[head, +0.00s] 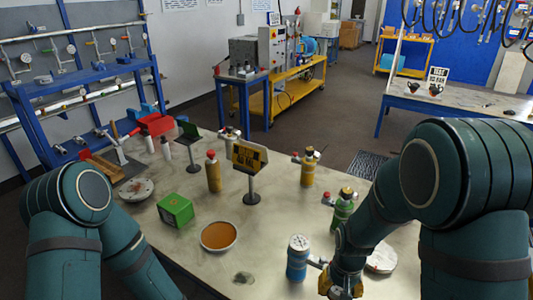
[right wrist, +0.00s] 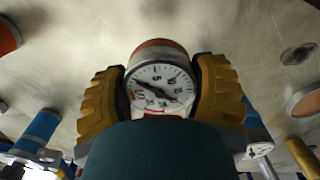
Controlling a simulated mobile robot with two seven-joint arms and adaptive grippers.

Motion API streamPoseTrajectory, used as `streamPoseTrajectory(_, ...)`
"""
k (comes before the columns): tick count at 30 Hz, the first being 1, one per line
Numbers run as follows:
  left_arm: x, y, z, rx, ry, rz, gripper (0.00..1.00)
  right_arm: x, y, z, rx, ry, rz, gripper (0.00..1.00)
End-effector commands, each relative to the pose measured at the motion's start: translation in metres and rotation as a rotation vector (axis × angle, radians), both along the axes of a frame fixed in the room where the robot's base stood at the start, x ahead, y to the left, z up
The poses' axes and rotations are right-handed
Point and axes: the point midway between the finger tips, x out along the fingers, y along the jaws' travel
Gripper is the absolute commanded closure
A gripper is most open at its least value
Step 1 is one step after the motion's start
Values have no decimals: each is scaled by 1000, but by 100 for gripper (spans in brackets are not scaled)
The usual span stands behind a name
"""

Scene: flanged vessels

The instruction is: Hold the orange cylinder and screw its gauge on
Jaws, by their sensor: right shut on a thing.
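My right gripper (right wrist: 160,92) has its yellow fingers on both sides of a gauge (right wrist: 160,86) with a white dial, and is shut on it. A brown-orange rounded part shows just behind the dial; I cannot tell whether it belongs to the gauge. In the head view my right gripper (head: 342,287) is low, just right of a blue cylinder, and hides what it holds. An orange cylinder (head: 213,175) with a red top stands upright on the table, well away from it. Another yellow-orange cylinder (head: 307,170) with a brass top stands further right. My left gripper is out of view.
The blue cylinder (head: 297,262) carries a dial on top. A green cylinder (head: 342,212) stands close to my right arm. A bowl with orange contents (head: 218,237), a green box (head: 175,210) and a sign on a stand (head: 250,160) occupy the middle of the table (head: 270,215).

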Motion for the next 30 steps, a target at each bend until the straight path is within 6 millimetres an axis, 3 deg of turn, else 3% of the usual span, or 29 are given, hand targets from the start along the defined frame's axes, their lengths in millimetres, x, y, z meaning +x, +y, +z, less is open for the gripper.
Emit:
streamPoseTrajectory(6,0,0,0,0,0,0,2,3,4,1,0,0,119,77)
streamPoseTrajectory(18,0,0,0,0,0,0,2,3,3,1,1,0,122,77)
streamPoseTrajectory(19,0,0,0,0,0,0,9,3,3,1,1,0,122,77)
streamPoseTrajectory(23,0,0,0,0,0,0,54,3,3,1,0,0,121,77)
streamPoseTrajectory(30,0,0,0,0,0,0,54,3,4,1,-1,0,121,77)
